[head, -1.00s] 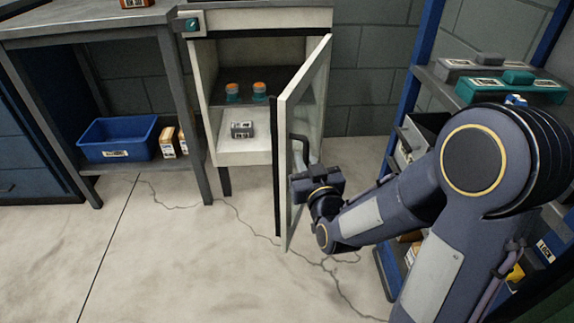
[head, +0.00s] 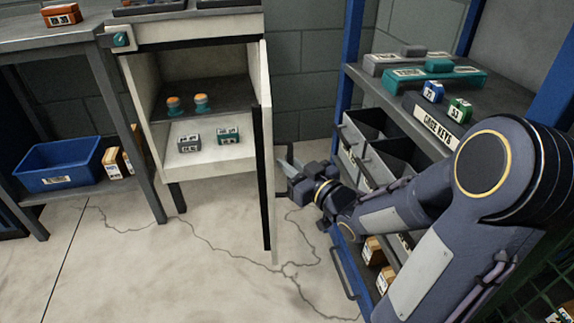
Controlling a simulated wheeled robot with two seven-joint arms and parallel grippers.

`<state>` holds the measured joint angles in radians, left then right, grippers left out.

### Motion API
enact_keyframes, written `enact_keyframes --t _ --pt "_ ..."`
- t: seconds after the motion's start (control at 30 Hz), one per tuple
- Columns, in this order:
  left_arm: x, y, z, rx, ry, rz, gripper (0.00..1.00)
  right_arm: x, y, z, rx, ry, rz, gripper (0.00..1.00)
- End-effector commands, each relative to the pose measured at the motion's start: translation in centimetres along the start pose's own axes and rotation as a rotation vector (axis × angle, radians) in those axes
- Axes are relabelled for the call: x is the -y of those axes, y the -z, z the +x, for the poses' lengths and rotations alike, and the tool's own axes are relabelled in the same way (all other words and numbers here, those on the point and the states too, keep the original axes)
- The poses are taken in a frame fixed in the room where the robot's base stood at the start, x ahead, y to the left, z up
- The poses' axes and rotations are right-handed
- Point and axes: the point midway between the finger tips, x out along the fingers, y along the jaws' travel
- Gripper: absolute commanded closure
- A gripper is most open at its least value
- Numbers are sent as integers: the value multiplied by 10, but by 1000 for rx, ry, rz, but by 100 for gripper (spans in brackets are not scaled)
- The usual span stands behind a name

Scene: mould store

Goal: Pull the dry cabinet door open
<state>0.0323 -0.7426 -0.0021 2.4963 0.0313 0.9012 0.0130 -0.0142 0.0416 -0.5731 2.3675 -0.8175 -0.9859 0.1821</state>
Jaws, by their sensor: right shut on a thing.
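The dry cabinet (head: 139,85) stands at the upper middle with its front open. Its door (head: 266,160) is hinged on the right and swung out towards me, seen nearly edge-on. My right gripper (head: 285,176) is at the outer face of the door, on its right side, shut on the door handle, which is mostly hidden by the gripper and the door's edge. My left gripper is not in view.
A blue shelf rack (head: 350,90) with bins and a CAGE KEYS label stands close on the right, behind and beside my right arm. A workbench with a blue bin (head: 58,165) is at left. The floor (head: 150,260) before the cabinet is clear.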

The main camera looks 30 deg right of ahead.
Motion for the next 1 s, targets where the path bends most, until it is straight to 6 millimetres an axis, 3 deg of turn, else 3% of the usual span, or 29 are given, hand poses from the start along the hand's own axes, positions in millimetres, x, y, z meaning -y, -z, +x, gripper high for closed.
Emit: enact_keyframes --t 0.2,0.23,0.27,0.83,1.0 --pt "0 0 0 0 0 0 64 -3 3 1 -9 -9 -1 100" --pt "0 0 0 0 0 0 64 -4 3 1 -9 -9 0 84" --pt "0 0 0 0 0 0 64 -3 3 1 -9 -9 0 82" --pt "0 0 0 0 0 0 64 0 1 1 -3 -4 0 82" --pt "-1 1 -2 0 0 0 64 13 2 8 -1 -19 1 82"
